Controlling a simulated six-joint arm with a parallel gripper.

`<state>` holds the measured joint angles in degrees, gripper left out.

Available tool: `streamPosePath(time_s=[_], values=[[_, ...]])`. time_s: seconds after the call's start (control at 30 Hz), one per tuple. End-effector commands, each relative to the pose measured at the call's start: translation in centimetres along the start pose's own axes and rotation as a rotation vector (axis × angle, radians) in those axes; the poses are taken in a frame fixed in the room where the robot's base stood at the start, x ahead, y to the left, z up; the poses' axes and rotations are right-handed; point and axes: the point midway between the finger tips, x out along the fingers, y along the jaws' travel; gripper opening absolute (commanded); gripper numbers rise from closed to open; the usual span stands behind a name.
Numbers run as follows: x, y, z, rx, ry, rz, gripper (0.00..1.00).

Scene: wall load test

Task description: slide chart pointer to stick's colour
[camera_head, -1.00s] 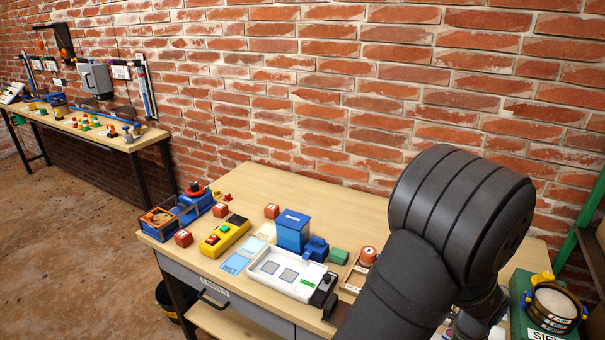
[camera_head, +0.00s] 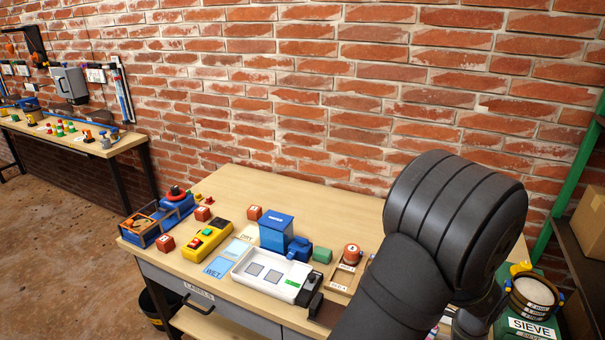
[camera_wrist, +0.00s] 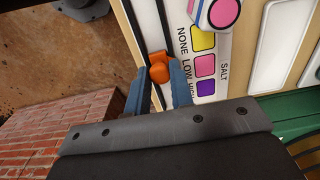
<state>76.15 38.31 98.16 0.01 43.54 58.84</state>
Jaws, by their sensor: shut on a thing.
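An orange pointer (camera_wrist: 158,71) sits on the dark slot at the chart's left, about level with the pink square. My gripper (camera_wrist: 161,84) has its two blue-grey fingers shut on the pointer. A white many-sided piece with a pink face (camera_wrist: 224,12) lies over the chart's top; I cannot tell whether it is the stick. In the head view my arm hides the chart and gripper.
The workbench (camera_head: 340,205) holds a white tray device (camera_head: 268,272), a blue box (camera_head: 276,232), a yellow control box (camera_head: 207,240) and red blocks. A sieve (camera_head: 533,295) stands at the right. A cardboard box (camera_head: 592,225) is on a shelf. The bench's back is clear.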

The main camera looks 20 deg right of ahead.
Motion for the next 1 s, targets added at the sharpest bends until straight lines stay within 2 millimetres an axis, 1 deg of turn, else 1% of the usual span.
streamPosePath(time_s=[0.6, 0.97, 1.0], values=[[-0.1, -0.1, -2.2, 0.0, 0.002, -0.003, 0.01], [-0.1, -0.1, -2.4, 0.0, 0.002, -0.003, 0.01], [-0.1, -0.1, -2.4, 0.0, 0.002, -0.003, 0.25]])
